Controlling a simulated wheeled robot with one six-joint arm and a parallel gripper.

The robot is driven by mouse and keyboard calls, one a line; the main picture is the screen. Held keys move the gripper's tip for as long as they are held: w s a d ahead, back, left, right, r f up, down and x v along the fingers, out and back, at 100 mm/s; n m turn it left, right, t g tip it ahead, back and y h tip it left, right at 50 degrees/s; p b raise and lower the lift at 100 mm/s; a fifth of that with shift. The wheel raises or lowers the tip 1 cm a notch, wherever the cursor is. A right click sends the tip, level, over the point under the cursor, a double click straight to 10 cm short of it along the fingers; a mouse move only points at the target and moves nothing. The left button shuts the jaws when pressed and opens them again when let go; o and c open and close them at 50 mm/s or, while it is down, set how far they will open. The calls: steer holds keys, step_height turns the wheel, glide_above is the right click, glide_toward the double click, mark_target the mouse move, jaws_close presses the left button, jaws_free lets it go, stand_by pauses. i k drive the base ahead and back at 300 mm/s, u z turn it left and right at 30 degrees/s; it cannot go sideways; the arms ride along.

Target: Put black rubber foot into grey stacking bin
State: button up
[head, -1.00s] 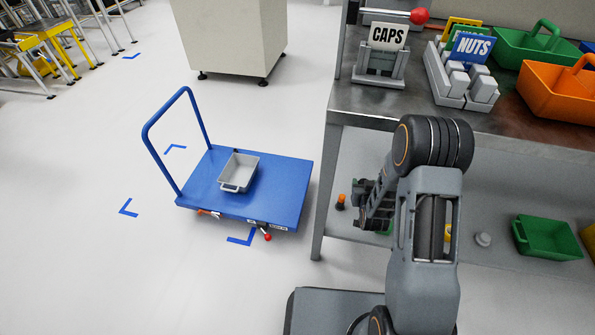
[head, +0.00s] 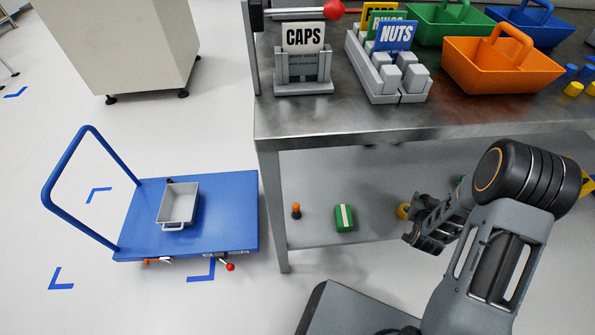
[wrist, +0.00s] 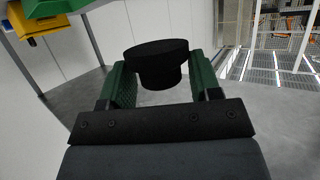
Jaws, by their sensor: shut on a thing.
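The black rubber foot (wrist: 157,62) is between the green-padded fingers of my gripper (wrist: 160,85) in the wrist view. My gripper is shut on it and holds it up off any surface. In the head view my gripper (head: 412,232) is at the right, in front of the workbench's lower shelf; the foot cannot be made out there. The grey stacking bin (head: 178,204) sits on the blue platform cart (head: 240,215) at the left, well apart from my gripper. No contents show in the bin.
The metal workbench (head: 350,125) stands between the cart and the right side. Its lower shelf (head: 375,180) holds a green box (head: 344,217) and a small orange-and-black item (head: 296,211). The cart's blue handle (head: 48,190) rises on its left. Floor in front of the cart is clear.

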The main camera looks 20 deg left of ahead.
mark_target(182, 217)
steer(key=z, duration=1.6)
steer(key=k, duration=2.8)
steer(key=u, duration=2.45)
steer(key=i, duration=1)
steer(key=z, duration=0.05)
